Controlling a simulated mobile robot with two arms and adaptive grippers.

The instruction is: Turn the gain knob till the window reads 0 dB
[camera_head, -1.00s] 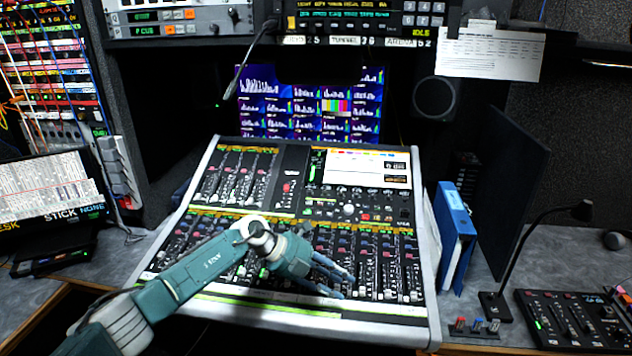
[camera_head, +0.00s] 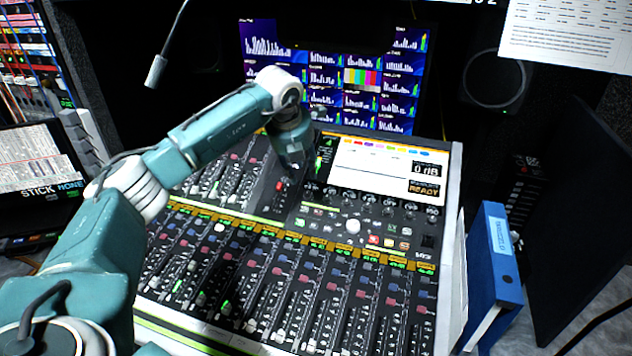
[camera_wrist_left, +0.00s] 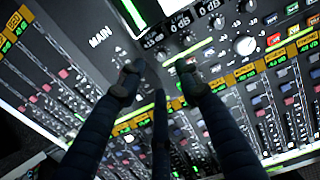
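The mixing console (camera_head: 455,200) fills the middle of the head view. Its readout window (camera_head: 424,168) appears to show 0 dB, with READY below. A row of small dark knobs (camera_head: 366,201) runs under the white screen; these knobs also show in the left wrist view (camera_wrist_left: 163,53). I cannot tell which is the gain knob. A larger pale knob (camera_head: 353,226) sits lower, also in the left wrist view (camera_wrist_left: 245,45). My left gripper (camera_head: 293,165) points down over the upper panel, left of the knob row. Its fingers (camera_wrist_left: 158,78) are spread, with nothing held between them. My right gripper is out of view.
A gooseneck microphone (camera_head: 156,70) hangs at upper left. Monitor screens (camera_head: 335,85) stand behind the console. A blue binder (camera_head: 492,270) and a dark panel (camera_head: 580,210) stand at the right. Fader rows cover the console's front.

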